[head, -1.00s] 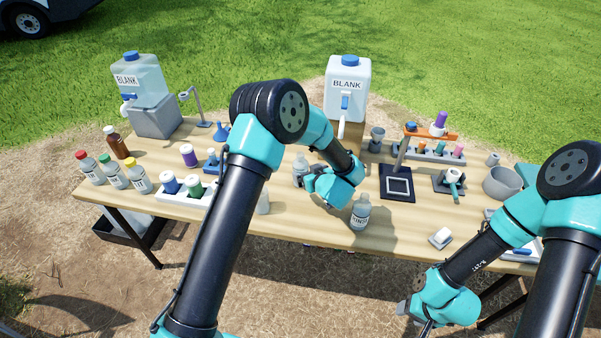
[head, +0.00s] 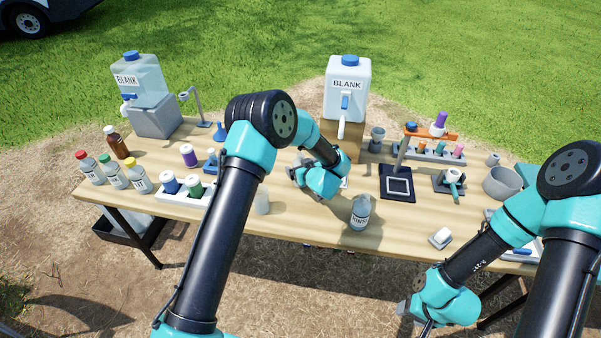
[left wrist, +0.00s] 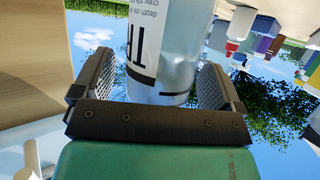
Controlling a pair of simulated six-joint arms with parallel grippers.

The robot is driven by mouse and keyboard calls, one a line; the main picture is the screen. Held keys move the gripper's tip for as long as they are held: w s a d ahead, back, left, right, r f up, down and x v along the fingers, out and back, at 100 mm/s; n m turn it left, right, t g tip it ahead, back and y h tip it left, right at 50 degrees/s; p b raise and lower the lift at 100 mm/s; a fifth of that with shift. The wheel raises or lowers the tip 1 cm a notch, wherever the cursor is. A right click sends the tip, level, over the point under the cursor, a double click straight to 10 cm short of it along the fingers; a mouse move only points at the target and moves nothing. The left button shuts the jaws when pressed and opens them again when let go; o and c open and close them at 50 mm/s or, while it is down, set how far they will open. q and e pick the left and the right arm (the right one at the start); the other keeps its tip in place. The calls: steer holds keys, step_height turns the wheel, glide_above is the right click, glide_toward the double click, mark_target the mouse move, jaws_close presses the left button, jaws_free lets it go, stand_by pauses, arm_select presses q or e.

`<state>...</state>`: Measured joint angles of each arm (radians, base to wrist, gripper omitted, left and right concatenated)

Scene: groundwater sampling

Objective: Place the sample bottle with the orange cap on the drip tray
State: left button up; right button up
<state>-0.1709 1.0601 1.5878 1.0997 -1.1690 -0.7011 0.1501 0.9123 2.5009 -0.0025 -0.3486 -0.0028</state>
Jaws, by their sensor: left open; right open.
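My left gripper (head: 300,166) is over the middle of the table, in front of the centre BLANK jug. In the left wrist view its open jaws (left wrist: 155,90) stand on either side of a clear bottle (left wrist: 180,50) with a white, dark-lettered label. The bottle's cap is out of that view, so its colour cannot be told; my gripper largely hides this spot in the head view. I cannot clearly make out the drip tray. A small pale patch (head: 344,183) shows just right of my left gripper. My right gripper (head: 424,318) is open, low at the table's front edge.
A RINSE-type bottle (head: 360,212) stands close in front, right of my left gripper. A clear cup (head: 262,201) stands to its left. The BLANK jug (head: 347,90) stands on a wooden block behind. A dark stand base (head: 397,184) is to the right; capped bottles (head: 114,172) are at left.

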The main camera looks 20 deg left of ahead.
arm_select(q)
steer(key=shift+w+a, duration=0.1)
steer(key=shift+w, duration=0.1)
steer(key=shift+c, duration=0.4)
steer(key=c, duration=1.1)
steer(key=shift+r, duration=0.5)
steer(key=shift+s+r, duration=0.25)
steer(key=shift+r, duration=0.4)
steer(key=shift+s+r, duration=0.2)
steer(key=shift+r, duration=0.4)
steer(key=s+d+r, duration=0.1)
steer(key=s+d, duration=0.3)
steer(key=s, duration=1)
steer(key=shift+s+d+r, duration=0.2)
steer(key=shift+s, duration=0.1)
